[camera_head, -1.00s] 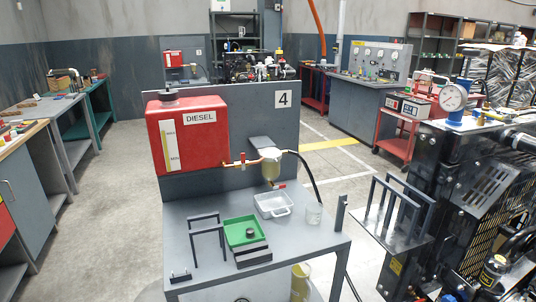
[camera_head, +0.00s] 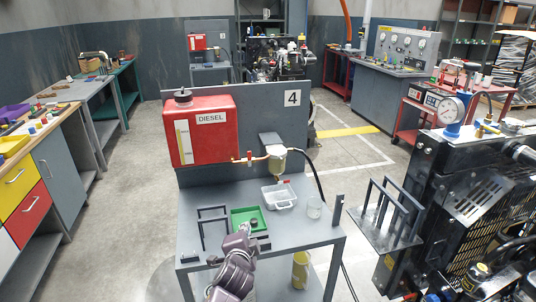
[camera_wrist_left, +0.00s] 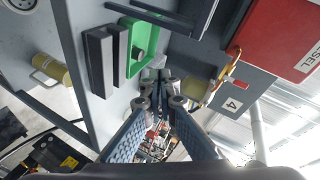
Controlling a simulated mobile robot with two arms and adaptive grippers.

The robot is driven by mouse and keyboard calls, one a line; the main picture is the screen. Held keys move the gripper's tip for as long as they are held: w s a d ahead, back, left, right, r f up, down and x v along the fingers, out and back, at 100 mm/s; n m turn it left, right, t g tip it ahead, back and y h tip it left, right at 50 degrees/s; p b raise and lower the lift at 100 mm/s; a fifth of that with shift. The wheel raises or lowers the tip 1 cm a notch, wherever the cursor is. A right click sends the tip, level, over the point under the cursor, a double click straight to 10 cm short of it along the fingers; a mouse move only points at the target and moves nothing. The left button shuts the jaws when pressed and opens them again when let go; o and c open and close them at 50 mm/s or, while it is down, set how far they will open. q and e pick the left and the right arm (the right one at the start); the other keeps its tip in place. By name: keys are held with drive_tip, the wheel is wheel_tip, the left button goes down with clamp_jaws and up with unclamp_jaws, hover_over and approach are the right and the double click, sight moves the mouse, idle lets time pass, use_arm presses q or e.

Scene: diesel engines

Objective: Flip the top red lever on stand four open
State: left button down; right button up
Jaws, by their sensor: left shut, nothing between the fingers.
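Stand four has a grey back panel (camera_head: 255,112) with a "4" sign and a red diesel tank (camera_head: 205,135). The top red lever (camera_head: 249,156) is small and sits on the copper fuel line (camera_head: 242,160) beside the tank. A second red lever (camera_head: 284,181) is lower, under the fuel filter (camera_head: 276,160). My left gripper (camera_head: 243,231) is shut and empty over the front of the stand's table, in front of and below the levers. Its fingers also show in the left wrist view (camera_wrist_left: 163,90), near the green tray. My right gripper is out of view.
On the stand's table (camera_head: 290,238) are a green tray (camera_head: 240,215), a clear tub (camera_head: 279,197), a glass beaker (camera_head: 314,208) and dark metal brackets (camera_head: 213,216). A large black engine (camera_head: 475,195) stands close on the right. Floor at the left is clear.

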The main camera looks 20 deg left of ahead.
use_arm(q)
drive_tip(key=w+d+r+m+t, duration=0.1)
drive_tip(key=w+r+m+t, duration=0.1)
drive_tip(key=w+r, duration=0.3)
drive_tip(key=w+d+r+m+t, duration=0.1)
drive_tip(key=w+r, duration=0.4)
drive_tip(key=r, duration=0.5)
drive_tip(key=shift+w+m+t, duration=0.25)
drive_tip(key=shift+m+t, duration=0.25)
drive_tip(key=shift+m, duration=0.6)
drive_tip(key=shift+d, duration=0.1)
drive_tip(key=shift+r, duration=0.1)
